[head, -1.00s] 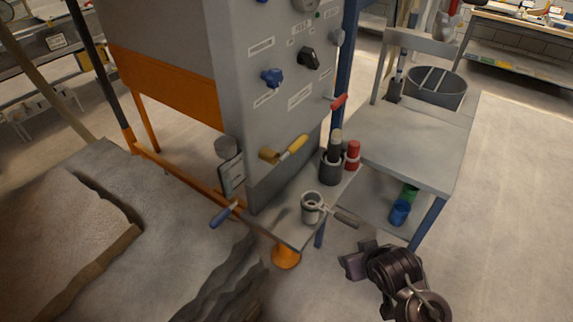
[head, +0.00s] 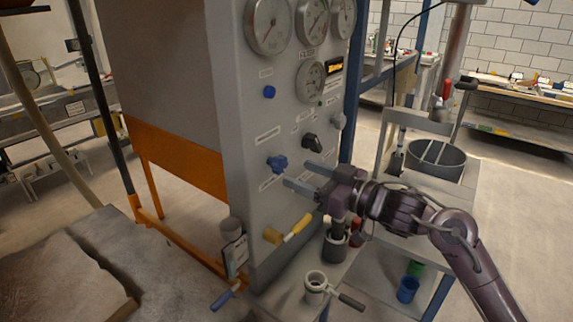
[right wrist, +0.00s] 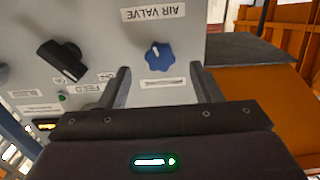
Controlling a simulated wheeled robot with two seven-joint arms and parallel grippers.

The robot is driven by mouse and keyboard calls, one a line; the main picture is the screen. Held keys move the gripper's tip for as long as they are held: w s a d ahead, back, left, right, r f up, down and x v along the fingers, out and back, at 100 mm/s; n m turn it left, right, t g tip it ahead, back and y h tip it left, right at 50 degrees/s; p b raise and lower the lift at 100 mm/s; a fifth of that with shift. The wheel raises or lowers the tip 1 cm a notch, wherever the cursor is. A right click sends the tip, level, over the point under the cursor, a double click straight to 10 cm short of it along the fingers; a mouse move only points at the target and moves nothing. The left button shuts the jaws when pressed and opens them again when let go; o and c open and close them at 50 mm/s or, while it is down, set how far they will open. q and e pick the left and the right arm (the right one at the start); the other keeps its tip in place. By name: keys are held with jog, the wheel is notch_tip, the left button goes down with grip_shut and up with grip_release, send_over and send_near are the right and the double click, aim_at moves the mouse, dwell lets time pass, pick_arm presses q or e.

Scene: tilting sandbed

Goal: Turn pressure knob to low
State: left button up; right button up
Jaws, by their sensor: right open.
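A blue lobed knob (head: 277,163) is on the grey control panel (head: 240,130). It also shows in the right wrist view (right wrist: 158,56), with a white mark on its face and an "AIR VALVE" label beside it. A black knob (head: 311,142) sits to its upper right and also shows in the right wrist view (right wrist: 62,60). The labels in the head view are too small to read, so I cannot tell which knob is pressure. My right gripper (head: 296,172) is open and empty, its fingertips close to the blue lobed knob; contact is not visible. My left gripper is out of view.
Round gauges (head: 267,25), a small blue knob (head: 269,91) and a grey knob (head: 338,121) are on the panel. A yellow-handled lever (head: 297,229) sticks out below. A grey side table (head: 455,190) stands to the right, under my right arm.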

aim_at(283, 167)
jog(key=p+x, duration=0.1)
jog(key=x, duration=0.4)
jog(key=shift+w+a, duration=0.1)
jog(key=c, duration=1)
